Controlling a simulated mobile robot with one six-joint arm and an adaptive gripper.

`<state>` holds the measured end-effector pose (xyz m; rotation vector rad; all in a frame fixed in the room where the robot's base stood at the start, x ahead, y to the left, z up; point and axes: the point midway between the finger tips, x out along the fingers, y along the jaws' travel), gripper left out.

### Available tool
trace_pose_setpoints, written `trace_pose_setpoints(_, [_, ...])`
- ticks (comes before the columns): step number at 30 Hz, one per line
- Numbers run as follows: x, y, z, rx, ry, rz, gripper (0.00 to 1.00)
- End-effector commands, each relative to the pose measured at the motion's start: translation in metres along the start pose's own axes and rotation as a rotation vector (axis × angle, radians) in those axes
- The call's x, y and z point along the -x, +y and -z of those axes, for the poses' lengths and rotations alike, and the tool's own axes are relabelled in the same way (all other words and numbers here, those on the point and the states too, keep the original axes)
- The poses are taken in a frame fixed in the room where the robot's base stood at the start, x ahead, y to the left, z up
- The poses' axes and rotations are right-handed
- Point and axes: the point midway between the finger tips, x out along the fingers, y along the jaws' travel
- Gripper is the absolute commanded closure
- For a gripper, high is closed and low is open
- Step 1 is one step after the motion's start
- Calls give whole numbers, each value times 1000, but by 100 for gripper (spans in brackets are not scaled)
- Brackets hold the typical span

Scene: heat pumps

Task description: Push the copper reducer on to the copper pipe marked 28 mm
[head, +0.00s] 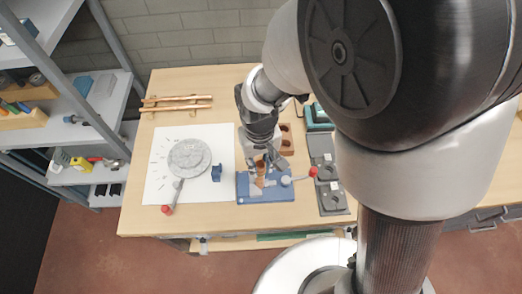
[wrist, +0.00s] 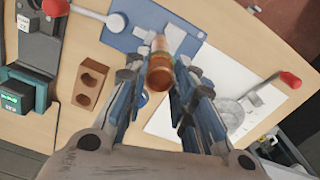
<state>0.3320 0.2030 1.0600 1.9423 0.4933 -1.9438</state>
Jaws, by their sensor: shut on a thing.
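The copper reducer (wrist: 159,76) is between the two fingers of my gripper (wrist: 160,66) in the wrist view, and the gripper is shut on it. In the head view my gripper (head: 261,166) points down over a blue fixture (head: 280,191). A copper part (head: 260,181) shows there between the fingers, low over the fixture. In the wrist view a lighter copper piece (wrist: 158,43) lies in line beyond the reducer, over the blue fixture (wrist: 122,38). I cannot tell whether it is a pipe end, or whether the two touch. No 28 mm mark is readable.
A red-knobbed lever (head: 313,172) sticks out right of the fixture. A wooden block with holes (wrist: 90,83) stands beside my gripper. A grey disc (head: 189,157) and a small blue part (head: 216,173) lie on a white sheet. Copper pipes (head: 177,103) lie at the back left.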

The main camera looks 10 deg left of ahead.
Motion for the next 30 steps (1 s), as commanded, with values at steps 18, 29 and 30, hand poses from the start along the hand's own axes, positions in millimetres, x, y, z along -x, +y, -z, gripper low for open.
trace_pose_setpoints(18, [-7,0,0,0,0,0,98])
trace_pose_setpoints(29, [-14,0,0,0,1,0,98])
trace_pose_setpoints(30, [-15,0,0,0,1,0,98])
